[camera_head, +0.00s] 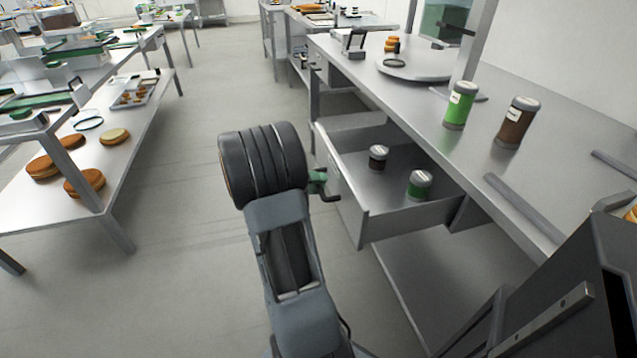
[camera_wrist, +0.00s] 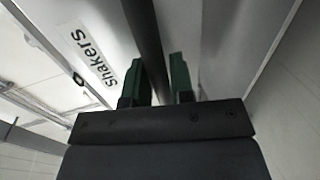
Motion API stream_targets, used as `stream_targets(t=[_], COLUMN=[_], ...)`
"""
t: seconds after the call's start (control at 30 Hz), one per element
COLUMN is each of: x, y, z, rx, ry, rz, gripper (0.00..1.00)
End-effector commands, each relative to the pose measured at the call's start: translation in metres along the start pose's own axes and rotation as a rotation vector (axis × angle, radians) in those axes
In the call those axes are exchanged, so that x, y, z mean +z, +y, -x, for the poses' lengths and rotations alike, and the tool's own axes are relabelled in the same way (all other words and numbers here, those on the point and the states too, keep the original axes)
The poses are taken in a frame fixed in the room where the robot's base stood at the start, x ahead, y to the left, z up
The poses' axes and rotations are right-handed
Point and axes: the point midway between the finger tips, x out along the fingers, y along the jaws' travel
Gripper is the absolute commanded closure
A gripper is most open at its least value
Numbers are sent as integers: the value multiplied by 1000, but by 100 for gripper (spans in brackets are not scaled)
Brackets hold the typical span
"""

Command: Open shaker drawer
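The shaker drawer (camera_head: 345,196) is pulled out from under the steel counter. Two shakers stand upright in it: a dark brown one (camera_head: 378,157) and a green one (camera_head: 419,184). In the wrist view the drawer front carries a white "Shakers" label (camera_wrist: 88,52). In the head view my gripper (camera_head: 322,186) is at the outside of the drawer front; my wrist hides part of the view there.
A green shaker (camera_head: 459,105) and a brown shaker (camera_head: 517,122) stand on the counter (camera_head: 430,116) above the drawer. A low table (camera_head: 130,175) with buns stands at the left. The floor (camera_head: 190,250) between is clear.

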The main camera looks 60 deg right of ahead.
Motion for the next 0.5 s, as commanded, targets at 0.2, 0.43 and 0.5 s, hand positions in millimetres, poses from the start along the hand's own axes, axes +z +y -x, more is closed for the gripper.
stream_targets(t=[0.2,0.43,0.5], x=[0,0,0], y=[0,0,0], z=[0,1,5], rx=[0,0,0], ry=[1,1,2], rz=[1,1,1], gripper=[58,58,58])
